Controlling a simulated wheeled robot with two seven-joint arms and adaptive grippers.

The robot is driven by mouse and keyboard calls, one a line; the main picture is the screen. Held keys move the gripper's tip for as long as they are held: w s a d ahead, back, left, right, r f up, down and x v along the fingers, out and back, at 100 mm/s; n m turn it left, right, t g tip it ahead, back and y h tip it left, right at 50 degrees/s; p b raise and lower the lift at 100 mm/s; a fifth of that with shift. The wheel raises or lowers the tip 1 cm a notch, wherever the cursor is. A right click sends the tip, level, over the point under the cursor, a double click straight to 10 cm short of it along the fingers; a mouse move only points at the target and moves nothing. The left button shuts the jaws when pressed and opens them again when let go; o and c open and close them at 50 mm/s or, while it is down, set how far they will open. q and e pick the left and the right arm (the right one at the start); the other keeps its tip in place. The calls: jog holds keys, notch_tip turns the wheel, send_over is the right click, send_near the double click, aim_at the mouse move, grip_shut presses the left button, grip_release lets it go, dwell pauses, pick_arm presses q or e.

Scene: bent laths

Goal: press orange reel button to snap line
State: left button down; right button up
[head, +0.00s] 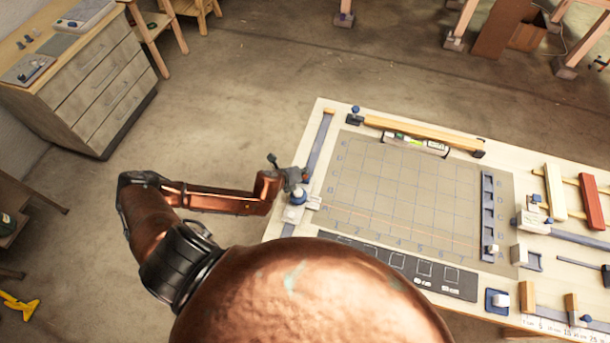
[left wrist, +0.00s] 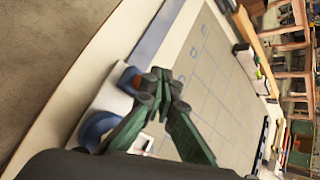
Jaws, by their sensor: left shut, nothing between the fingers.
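My left gripper (head: 291,180) is over the left end of the worktable, right above the reel. Its dark green fingers (left wrist: 162,82) are shut and empty. The reel has a blue round part (head: 297,197) and a white body, and it also shows in the left wrist view (left wrist: 98,128). The orange button (left wrist: 129,78) is in the left wrist view, close beside the fingertips and partly hidden by them. I cannot tell whether they touch it. A thin orange line (head: 400,227) runs across the gridded mat (head: 390,185). My right gripper is not in view.
A blue rail (head: 320,145) runs along the table's left edge. A spirit level (head: 415,144) and a wooden bar (head: 425,132) lie at the back. A dark blue tray (head: 487,215) and red and yellow blocks (head: 555,192) are at the right. The mat's middle is clear.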

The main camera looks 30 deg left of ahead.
aim_at(304, 176)
pick_arm(q)
jog(key=shift+f, duration=0.15)
jog(key=shift+f, duration=0.25)
jog(key=shift+f, duration=0.7)
dwell(0.9)
jog(key=shift+r, duration=0.1)
jog(key=shift+r+p, duration=1)
notch_tip(304, 176, up, 5)
jog(key=p, duration=0.5)
jog(key=shift+p, duration=0.3)
